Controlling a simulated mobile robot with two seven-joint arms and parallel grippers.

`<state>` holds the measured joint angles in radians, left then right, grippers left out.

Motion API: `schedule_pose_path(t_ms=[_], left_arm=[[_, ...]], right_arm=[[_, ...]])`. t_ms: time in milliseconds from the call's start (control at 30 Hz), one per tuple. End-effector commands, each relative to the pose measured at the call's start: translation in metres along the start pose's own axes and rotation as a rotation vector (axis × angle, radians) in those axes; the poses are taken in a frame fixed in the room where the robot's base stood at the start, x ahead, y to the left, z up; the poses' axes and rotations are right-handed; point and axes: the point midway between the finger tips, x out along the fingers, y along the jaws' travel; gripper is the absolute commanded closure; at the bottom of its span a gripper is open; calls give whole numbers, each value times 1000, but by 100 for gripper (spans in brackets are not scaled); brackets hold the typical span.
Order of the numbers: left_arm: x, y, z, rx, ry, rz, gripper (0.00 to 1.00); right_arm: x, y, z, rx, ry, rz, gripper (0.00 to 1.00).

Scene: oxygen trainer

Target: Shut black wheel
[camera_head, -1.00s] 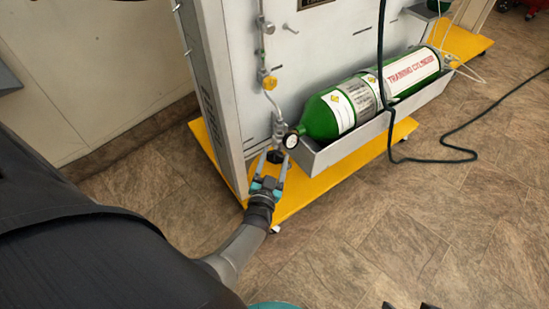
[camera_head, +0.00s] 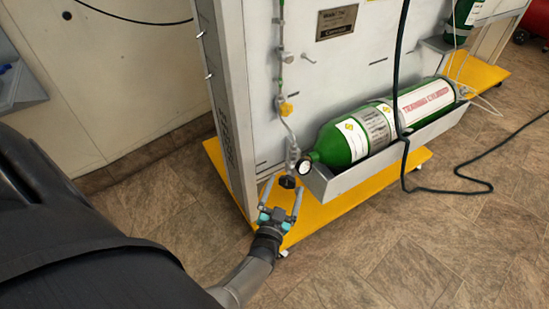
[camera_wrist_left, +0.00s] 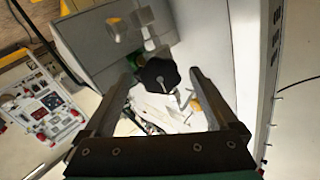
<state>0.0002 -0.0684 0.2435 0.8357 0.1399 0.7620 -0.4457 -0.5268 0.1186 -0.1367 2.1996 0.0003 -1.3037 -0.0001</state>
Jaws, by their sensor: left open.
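The black wheel (camera_head: 288,181) is at the lower end of the metal pipework, just left of the green cylinder's gauge. In the left wrist view the black wheel (camera_wrist_left: 159,75) shows as a lobed knob ahead of the fingertips and between them. My left gripper (camera_head: 284,186) is open, with one finger on each side of the wheel. In the left wrist view my left gripper (camera_wrist_left: 161,80) has nothing between its finger pads that I can see it touching; contact cannot be told. My right gripper is not in view.
A green training cylinder (camera_head: 345,142) lies in a grey tray (camera_head: 345,183) right of the wheel. A round gauge (camera_head: 305,167) sits close by the wheel. A yellow base (camera_head: 330,205) lies below, and a dark hose (camera_head: 397,75) hangs in front. A yellow knob (camera_head: 286,109) is above.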

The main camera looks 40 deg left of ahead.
Motion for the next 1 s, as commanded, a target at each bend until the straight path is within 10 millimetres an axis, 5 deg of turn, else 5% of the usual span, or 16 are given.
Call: schedule_pose_path(t_ms=[600,1000], left_arm=[[-121,0,-1,-1,-3,1,7],[-134,0,0,0,0,1,7]], right_arm=[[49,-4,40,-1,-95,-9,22],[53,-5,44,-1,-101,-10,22]])
